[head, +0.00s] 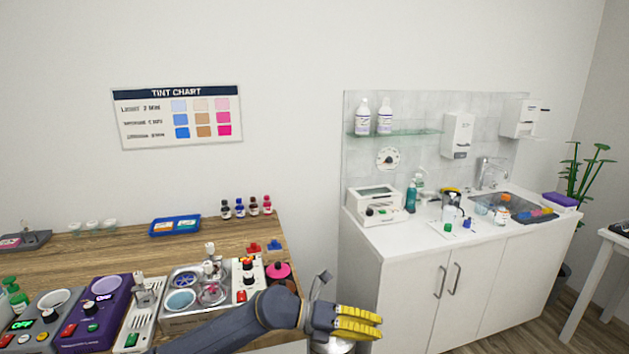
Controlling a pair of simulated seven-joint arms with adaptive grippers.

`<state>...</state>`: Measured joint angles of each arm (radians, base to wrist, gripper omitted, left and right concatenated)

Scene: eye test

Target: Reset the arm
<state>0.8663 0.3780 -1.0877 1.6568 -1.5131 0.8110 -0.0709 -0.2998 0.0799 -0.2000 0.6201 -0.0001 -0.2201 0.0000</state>
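My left arm comes in along the bottom from the left, in front of the wooden bench (120,240). My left gripper (358,322) is at the bottom centre, its yellow fingers pointing right, past the bench's right end and left of the white cabinet (400,290). The yellow parts lie close together, and I cannot tell whether a gap separates them. No held object shows. My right gripper is not in view.
The bench holds a metal unit with round wells (185,322), a purple device (92,318), a blue tray (174,226) and several small bottles (240,208). A white device (378,205), bottles and a sink (490,203) occupy the counter. A tint chart (178,115) hangs behind.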

